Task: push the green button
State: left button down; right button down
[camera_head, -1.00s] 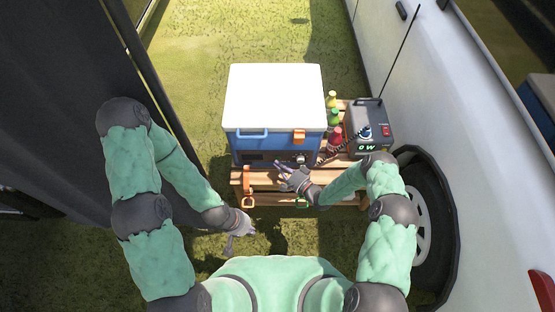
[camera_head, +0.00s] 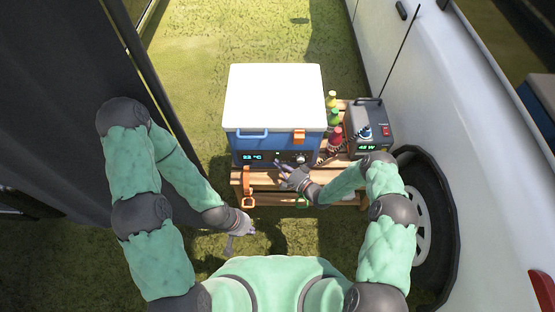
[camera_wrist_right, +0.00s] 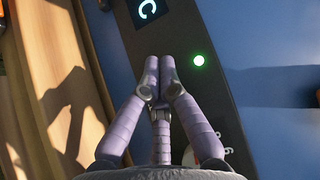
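The green button (camera_wrist_right: 199,60) is a small lit round spot on the dark front panel of the blue cooler (camera_head: 240,148). In the head view it is a tiny green dot (camera_head: 277,154) just above my right fingertips. My right gripper (camera_wrist_right: 158,63) has its fingers together, with nothing between them. Its tips are beside the button, left of it in the wrist view, and do not cover it; I cannot tell whether they touch the panel. My left gripper (camera_head: 231,246) hangs low in front of the wooden stand, away from the cooler; its finger opening is unclear.
The lit temperature display (camera_head: 252,157) and a knob (camera_head: 300,157) flank the button. The cooler stands on a slatted wooden stand (camera_head: 272,185) with an orange strap (camera_head: 248,185). Bottles (camera_head: 334,118) and a power box (camera_head: 371,127) stand to the right, near a white vehicle (camera_head: 480,140).

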jog(key=shift+s, duration=0.45)
jog(key=s, duration=0.6)
dwell(0.4)
dwell(1.0)
